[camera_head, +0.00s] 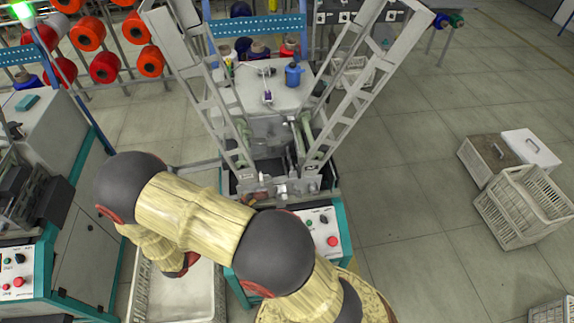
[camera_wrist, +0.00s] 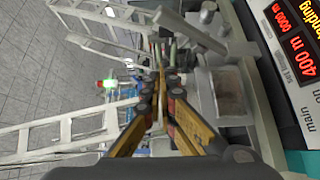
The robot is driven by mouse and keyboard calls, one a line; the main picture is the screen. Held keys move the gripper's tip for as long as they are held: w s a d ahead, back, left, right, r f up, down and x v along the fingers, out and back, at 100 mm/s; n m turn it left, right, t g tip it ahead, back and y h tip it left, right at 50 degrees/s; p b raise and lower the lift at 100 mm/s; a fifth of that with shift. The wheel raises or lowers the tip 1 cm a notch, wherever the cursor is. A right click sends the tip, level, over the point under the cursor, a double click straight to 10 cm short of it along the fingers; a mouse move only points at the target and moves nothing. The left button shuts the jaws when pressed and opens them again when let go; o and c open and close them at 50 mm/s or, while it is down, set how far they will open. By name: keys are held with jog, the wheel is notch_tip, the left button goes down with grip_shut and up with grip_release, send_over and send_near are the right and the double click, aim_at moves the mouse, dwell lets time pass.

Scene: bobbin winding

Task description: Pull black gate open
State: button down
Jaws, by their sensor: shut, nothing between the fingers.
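My gripper (camera_wrist: 160,78) is shut and empty in the wrist view. Its yellow fingers meet in front of the winding machine (camera_wrist: 225,95). In the head view the machine's grey body (camera_head: 270,130) stands at the centre, below its two raised lattice arms. My yellow arm crosses in front of the machine's lower part and hides most of my gripper there. Dark parts show low between the lattice arms, but I cannot tell for sure which one is the black gate. I cannot tell whether the fingertips touch anything.
The lattice arms (camera_head: 358,95) rise on both sides of the machine. A control panel with a red button (camera_head: 332,241) is at its front right. Another machine (camera_head: 60,130) stands at the left. White crates (camera_head: 522,207) lie at the right, with clear floor between.

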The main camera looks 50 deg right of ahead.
aim_at(298, 169)
jog(key=d+b, duration=0.2)
jog(key=d, duration=1.8)
jog(key=shift+s, duration=0.3)
jog(key=shift+s+a+b, duration=0.35)
jog(key=shift+s+a, duration=0.55)
jog(key=shift+s, duration=0.15)
